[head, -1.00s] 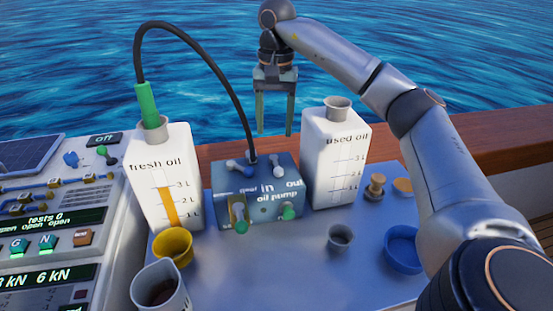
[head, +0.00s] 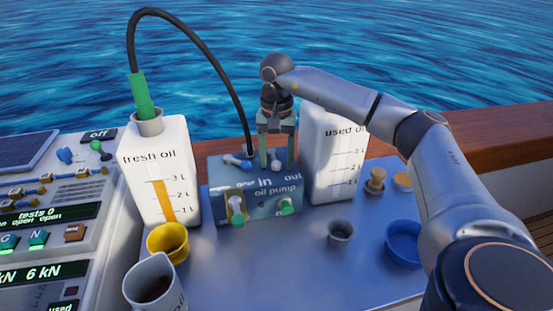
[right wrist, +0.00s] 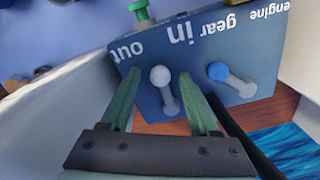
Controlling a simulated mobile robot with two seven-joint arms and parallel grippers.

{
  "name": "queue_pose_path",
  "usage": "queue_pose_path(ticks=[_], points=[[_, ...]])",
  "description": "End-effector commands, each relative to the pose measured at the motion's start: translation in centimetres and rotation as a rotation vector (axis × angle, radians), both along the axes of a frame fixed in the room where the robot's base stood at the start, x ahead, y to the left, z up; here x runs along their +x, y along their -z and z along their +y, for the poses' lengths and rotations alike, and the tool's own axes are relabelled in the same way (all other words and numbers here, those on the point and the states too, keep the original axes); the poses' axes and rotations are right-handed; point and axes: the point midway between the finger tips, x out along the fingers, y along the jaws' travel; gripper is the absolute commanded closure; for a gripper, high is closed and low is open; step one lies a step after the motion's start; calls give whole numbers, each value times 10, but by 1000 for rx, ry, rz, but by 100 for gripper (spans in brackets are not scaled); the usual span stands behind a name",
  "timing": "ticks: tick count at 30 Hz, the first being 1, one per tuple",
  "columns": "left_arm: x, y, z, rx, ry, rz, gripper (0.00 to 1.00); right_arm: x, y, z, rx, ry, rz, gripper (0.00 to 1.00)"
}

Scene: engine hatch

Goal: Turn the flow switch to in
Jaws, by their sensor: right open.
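The blue oil pump box (head: 228,205) stands on the table between the two oil cans, with "in" and "out" lettered along its top. Its flow switch, a lever with a white knob (right wrist: 160,76), is beside those words in the right wrist view. I cannot tell for sure which word it points to. My right gripper (head: 276,160) is open, pointing down over the switch. In the right wrist view its green fingers (right wrist: 160,85) lie on either side of the white knob, with gaps visible. A second lever with a blue knob (right wrist: 218,71) is by "gear". My left gripper is out of view.
The fresh oil can (head: 155,160) with a hose stands left, and the used oil can (head: 325,175) stands close right of the gripper. Cups and a blue bowl (head: 403,243) are in front. A control panel (head: 50,210) is at left.

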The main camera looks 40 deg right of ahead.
Motion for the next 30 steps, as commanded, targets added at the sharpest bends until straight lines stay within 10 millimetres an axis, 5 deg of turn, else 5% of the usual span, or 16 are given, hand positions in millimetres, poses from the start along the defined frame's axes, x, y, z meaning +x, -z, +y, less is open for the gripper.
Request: queue_pose_path(ticks=[7, 23, 30], points=[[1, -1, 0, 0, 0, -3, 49, 0, 1, 0, 0, 0, 0, 38], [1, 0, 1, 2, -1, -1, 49, 0, 0, 0, 0, 0, 0, 98], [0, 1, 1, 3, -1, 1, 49, 0, 0, 0, 1, 0, 1, 100]])
